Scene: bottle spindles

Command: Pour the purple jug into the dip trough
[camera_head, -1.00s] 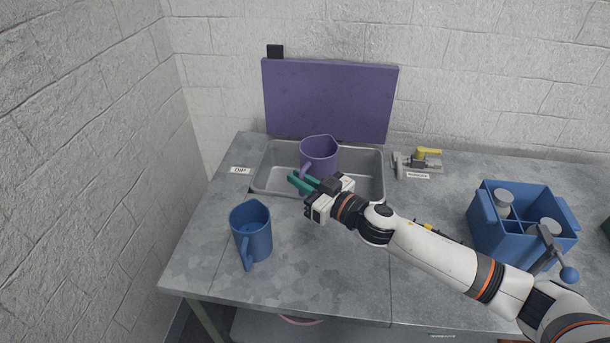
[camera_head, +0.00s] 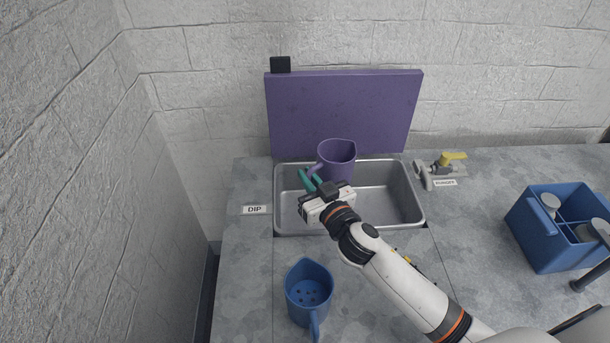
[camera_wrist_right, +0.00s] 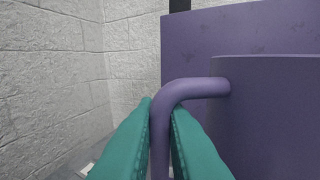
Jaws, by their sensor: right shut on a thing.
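The purple jug (camera_head: 338,158) is held upright over the back part of the dip trough (camera_head: 395,205), a grey metal basin beside the "DIP" label. My right gripper (camera_head: 311,182) is shut on the jug's handle, on the jug's left side. In the right wrist view the teal fingers lie on both sides of the purple handle (camera_wrist_right: 163,130), and the jug's body (camera_wrist_right: 265,120) fills the right. The jug's contents cannot be made out. The left gripper is not in view.
A blue jug (camera_head: 309,290) with holes inside stands in front of the trough. A purple board (camera_head: 340,110) rises behind it. A yellow-handled valve (camera_head: 445,165) sits to the right, and a blue caddy (camera_head: 545,235) with bottles farther right. A wall closes the left.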

